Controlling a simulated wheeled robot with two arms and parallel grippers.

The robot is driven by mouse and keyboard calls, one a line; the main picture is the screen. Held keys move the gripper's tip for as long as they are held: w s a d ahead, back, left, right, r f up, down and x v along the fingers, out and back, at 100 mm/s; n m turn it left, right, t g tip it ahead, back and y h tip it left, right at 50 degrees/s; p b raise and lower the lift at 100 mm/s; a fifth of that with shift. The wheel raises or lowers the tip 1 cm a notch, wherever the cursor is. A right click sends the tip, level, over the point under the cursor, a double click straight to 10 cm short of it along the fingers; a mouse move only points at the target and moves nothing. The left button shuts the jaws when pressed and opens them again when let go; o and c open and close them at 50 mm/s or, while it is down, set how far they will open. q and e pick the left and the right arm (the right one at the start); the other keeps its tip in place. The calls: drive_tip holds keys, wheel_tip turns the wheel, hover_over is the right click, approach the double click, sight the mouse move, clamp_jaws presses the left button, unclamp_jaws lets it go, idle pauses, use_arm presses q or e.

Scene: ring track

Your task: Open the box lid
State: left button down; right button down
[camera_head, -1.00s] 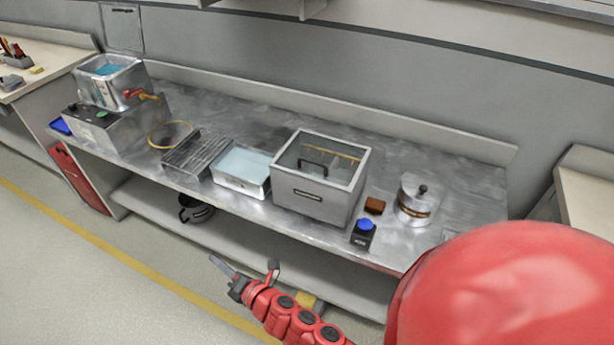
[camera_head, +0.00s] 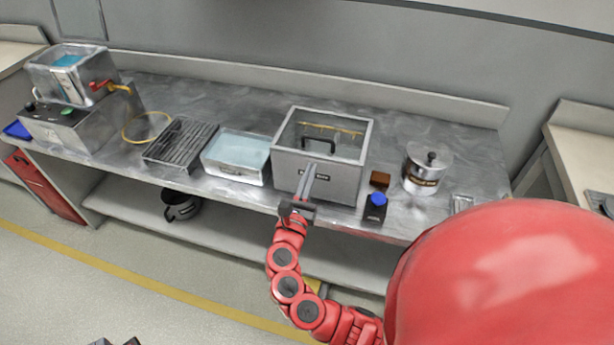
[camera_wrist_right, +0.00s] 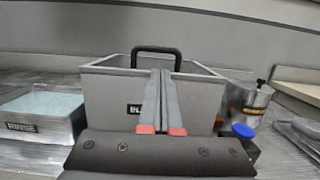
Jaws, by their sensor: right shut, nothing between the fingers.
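The box (camera_head: 340,185) is a grey metal case with a dark label on its front, standing near the counter's front edge. Its lid (camera_head: 345,122) lies shut on top, a see-through pane in a light frame with a black bar handle (camera_head: 318,144). In the right wrist view the handle (camera_wrist_right: 156,50) rises above the box front (camera_wrist_right: 105,105). My right gripper (camera_head: 309,168) is shut and empty, its fingers pointing at the handle from in front of the box. A dark part at the bottom left edge may be my left gripper (camera_head: 118,342).
Left of the box are a blue-filled rinse tray (camera_head: 238,152), a grooved rack (camera_head: 180,143), a ring (camera_head: 147,126) and a tank (camera_head: 75,75). Right of it are a brown block (camera_head: 380,179), a blue-topped button box (camera_head: 375,210) and a metal pot (camera_head: 427,168).

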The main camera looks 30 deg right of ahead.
drive_tip(key=x, duration=0.6)
drive_tip(key=shift+w+p, duration=0.2)
drive_tip(key=shift+p, duration=0.15)
